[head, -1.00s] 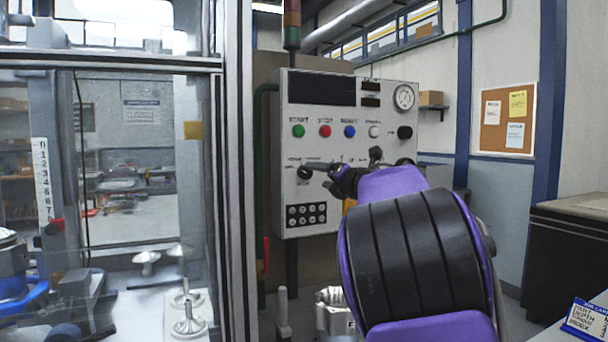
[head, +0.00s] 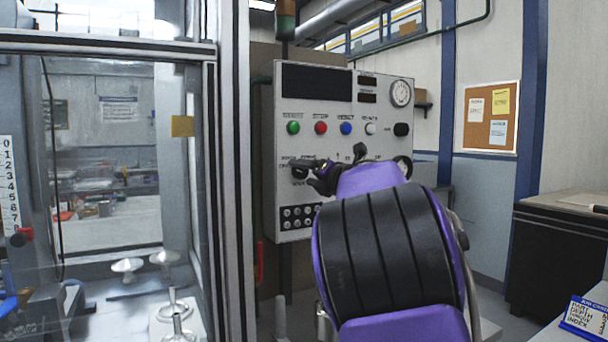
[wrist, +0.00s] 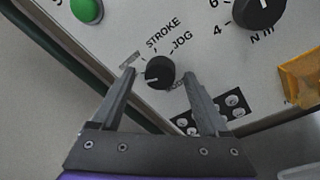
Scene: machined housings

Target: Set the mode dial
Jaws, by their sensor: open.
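The mode dial is a small round black knob (wrist: 159,72) on the pale control panel (head: 330,110). In the wrist view its white mark points left and slightly down. The labels STROKE and JOG are printed above and right of it; other labels are partly hidden by the fingers. My gripper (wrist: 158,74) is open, with one fingertip on each side of the knob and a gap at both sides. I cannot tell how deep the fingers reach around it. In the head view my gripper (head: 310,169) is at the panel's lower left and largely covers the dial.
A larger N m dial (wrist: 258,10) sits at upper right in the wrist view, and a green button (wrist: 86,10) at upper left. A socket block (head: 297,217) lies below the dial. A framed glass enclosure (head: 232,170) stands left of the panel.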

